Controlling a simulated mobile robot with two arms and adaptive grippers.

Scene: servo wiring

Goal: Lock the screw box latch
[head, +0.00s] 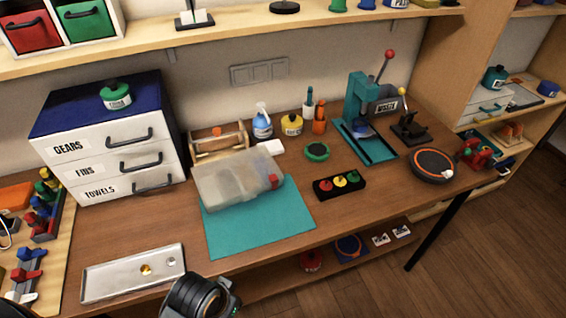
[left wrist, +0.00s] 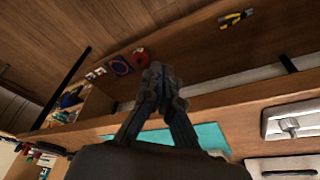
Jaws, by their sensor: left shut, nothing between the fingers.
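The screw box appears to be the translucent, frosted box (head: 225,181) with a small red part (head: 274,182), perhaps its latch, at its right end. It sits over the back of a teal mat (head: 262,230) on the workbench. The latch's exact position is too blurred to tell. My left gripper (left wrist: 158,75) shows in the left wrist view with its fingers together and empty, over the bench's front edge with the mat behind. In the head view only a dark piece of my arm shows at the bottom, apart from the box. My right gripper is not in view.
A metal tray (head: 110,287) with small parts lies left of the mat. A white drawer unit (head: 105,160) stands behind it. A button panel (head: 339,186) is right of the mat. Yellow-handled pliers (left wrist: 236,18) lie on the lower shelf. The mat's front is clear.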

